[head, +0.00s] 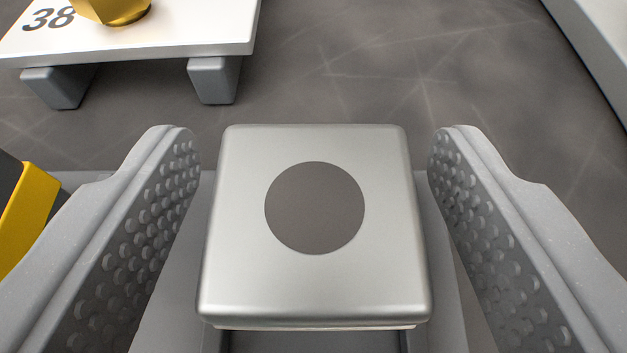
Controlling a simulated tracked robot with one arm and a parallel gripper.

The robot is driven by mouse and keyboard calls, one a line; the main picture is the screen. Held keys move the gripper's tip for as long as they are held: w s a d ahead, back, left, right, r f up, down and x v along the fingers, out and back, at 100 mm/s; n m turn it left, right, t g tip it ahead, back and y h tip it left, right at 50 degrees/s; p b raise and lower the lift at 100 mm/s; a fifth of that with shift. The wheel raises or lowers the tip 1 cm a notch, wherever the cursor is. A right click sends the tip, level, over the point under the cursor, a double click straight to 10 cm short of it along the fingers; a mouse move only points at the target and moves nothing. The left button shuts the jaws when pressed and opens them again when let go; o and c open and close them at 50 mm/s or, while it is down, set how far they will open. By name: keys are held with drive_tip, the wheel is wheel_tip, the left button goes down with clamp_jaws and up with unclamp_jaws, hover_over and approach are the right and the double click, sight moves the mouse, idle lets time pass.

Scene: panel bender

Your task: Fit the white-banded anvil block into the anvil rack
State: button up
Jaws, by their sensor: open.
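A silvery square block (315,285) with rounded edges and a dark round spot on top stands in the middle of the head view. A thin pale strip shows under its near lower edge, perhaps a white band; its sides are mostly hidden. My gripper (315,145) is open, with one studded finger on each side of the block. A gap shows between each finger and the block, so neither visibly touches it. The block stands over a grey support (440,265), mostly hidden behind the block and fingers. I cannot tell whether this support is the anvil rack.
A white-topped stand (150,38) marked 38, on grey feet, is at the top left with a gold-coloured piece (112,10) on it. A yellow and black part (28,215) is at the left edge. A pale edge (590,40) runs along the upper right. Grey floor lies between.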

drive_tip(key=p+v, duration=0.1)
drive_tip(key=v, duration=1.2)
drive_tip(key=shift+s, duration=0.35)
